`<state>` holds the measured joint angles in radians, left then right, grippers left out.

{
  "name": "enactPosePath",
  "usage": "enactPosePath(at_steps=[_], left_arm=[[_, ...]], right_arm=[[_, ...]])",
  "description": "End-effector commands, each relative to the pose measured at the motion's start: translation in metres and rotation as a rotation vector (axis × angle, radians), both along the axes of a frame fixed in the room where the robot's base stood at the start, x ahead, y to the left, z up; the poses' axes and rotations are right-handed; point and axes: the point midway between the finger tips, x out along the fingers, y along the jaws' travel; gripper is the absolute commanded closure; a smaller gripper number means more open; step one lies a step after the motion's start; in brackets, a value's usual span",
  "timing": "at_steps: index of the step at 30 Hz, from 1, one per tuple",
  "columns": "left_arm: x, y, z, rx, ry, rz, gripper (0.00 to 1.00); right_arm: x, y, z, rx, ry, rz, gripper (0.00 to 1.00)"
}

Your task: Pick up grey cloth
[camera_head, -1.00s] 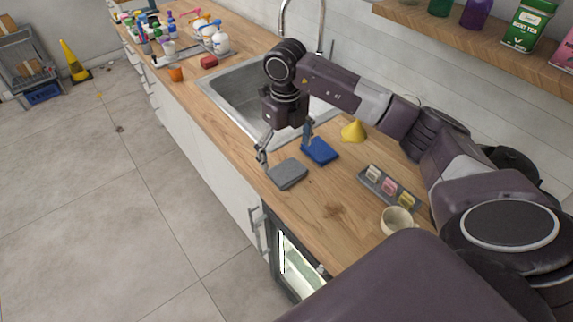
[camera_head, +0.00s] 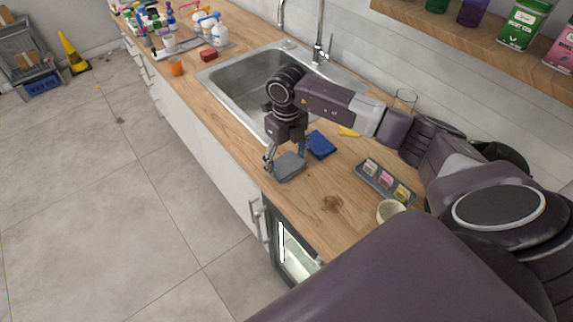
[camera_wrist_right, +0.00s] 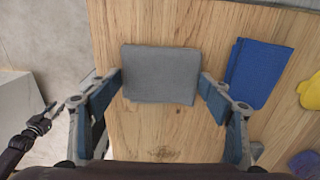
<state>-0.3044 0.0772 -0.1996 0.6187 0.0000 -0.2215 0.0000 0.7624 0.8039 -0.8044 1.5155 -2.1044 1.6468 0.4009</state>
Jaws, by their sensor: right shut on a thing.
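The grey cloth (camera_head: 289,170) is a flat folded rectangle on the wooden counter, just in front of the sink. It also shows in the right wrist view (camera_wrist_right: 160,72), between the two fingers. My right gripper (camera_head: 286,160) points down over the cloth. Its fingertips (camera_wrist_right: 161,86) press on the cloth's left and right edges, so it is shut on the cloth. I cannot see any clear gap between cloth and counter.
A blue cloth (camera_head: 321,145) lies close to the right of the grey one, with a yellow thing (camera_head: 348,131) behind it. A grey tray (camera_head: 371,186) with small blocks and a bowl (camera_head: 390,210) stand to the right. The sink (camera_head: 240,82) is behind.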

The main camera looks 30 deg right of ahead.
Motion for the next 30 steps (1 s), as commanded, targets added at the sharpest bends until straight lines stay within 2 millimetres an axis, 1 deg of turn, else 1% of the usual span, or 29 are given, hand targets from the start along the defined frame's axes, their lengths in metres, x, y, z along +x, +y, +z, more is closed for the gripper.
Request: enactPosePath(at_steps=[3,11,14,17,20,23,27,30], left_arm=[[-0.004,0.002,0.000,0.002,0.006,-0.001,0.71],[0.000,0.003,-0.002,0.003,0.000,-0.002,0.71],[0.004,0.003,-0.004,0.003,-0.006,-0.002,0.71],[0.008,0.002,-0.008,0.002,-0.011,-0.002,0.71],[0.009,0.002,-0.015,0.002,-0.013,-0.002,0.71],[0.009,0.002,-0.024,0.002,-0.013,-0.002,0.71],[0.008,0.002,-0.035,0.002,-0.013,-0.002,0.71],[0.008,0.002,-0.040,0.002,-0.012,-0.002,0.71]], right_arm=[[0.000,0.000,0.000,0.000,0.000,0.000,0.39],[0.001,0.000,0.003,0.000,-0.002,0.000,0.40],[0.001,0.000,0.011,0.001,-0.003,-0.001,0.40],[0.002,-0.001,0.024,-0.001,-0.005,-0.001,0.40],[0.002,0.000,0.044,0.001,-0.008,0.000,0.40],[0.003,0.000,0.073,0.001,-0.010,0.000,0.40],[0.002,0.000,0.119,0.000,-0.010,0.001,0.40],[0.002,0.000,0.149,0.000,-0.008,0.001,0.40]])
